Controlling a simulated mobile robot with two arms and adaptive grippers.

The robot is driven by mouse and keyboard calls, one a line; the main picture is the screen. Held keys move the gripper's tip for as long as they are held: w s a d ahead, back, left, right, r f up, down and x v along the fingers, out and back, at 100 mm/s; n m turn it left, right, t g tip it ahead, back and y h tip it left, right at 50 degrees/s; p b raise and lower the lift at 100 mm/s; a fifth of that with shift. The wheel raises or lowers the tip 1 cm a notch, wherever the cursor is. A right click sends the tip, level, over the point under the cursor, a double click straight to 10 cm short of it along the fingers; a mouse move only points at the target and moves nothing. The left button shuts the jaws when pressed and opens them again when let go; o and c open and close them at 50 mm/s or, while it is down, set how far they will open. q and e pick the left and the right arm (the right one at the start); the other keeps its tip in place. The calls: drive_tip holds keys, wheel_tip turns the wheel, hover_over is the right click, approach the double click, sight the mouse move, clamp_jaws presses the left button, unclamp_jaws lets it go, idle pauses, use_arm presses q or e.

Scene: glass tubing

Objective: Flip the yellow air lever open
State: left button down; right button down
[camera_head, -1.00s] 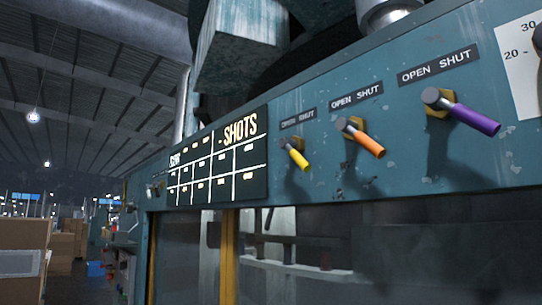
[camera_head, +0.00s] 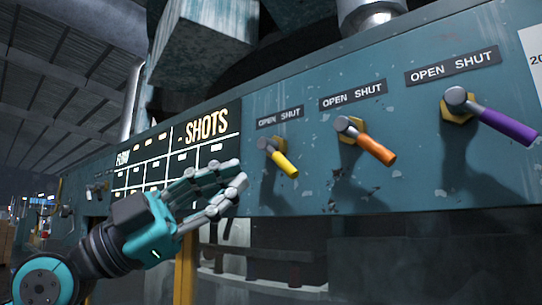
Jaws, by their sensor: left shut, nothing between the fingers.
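The yellow lever (camera_head: 285,165) is on the blue-green panel (camera_head: 325,205), under an "OPEN SHUT" label (camera_head: 280,117). Its handle slants down and to the right from a grey pivot, on the SHUT side. My left gripper (camera_head: 234,193) comes in from the lower left, in front of the panel and below the display. Its fingers are shut and empty, pointing right. In the picture they are left of the yellow lever and a little lower, with a gap between. My right gripper is not in view.
An orange lever (camera_head: 377,150) and a purple lever (camera_head: 505,126) are to the right of the yellow one, each under its own "OPEN SHUT" label. The display board (camera_head: 185,145) is to the left. A pipe railing (camera_head: 270,257) shows in the opening below the panel.

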sight(279, 156)
use_arm(q)
drive_tip(key=shift+s+d+r+m+g, duration=0.1)
drive_tip(key=shift+s+r+m+g, duration=0.35)
drive_tip(key=shift+s+r, duration=0.35)
drive_tip(key=shift+w+r, duration=0.1)
drive_tip(key=shift+w, duration=0.05)
drive_tip(key=r+p+x, duration=0.1)
drive_tip(key=p+x, duration=0.5)
drive_tip(key=x, duration=0.4)
drive_tip(key=w+a+f, duration=0.1)
drive_tip(key=w+a+f+p, duration=0.1)
drive_tip(key=f, duration=0.1)
drive_tip(key=shift+w+a+f, duration=0.1)
drive_tip(key=shift+a+f, duration=0.05)
drive_tip(key=shift+f, duration=0.15)
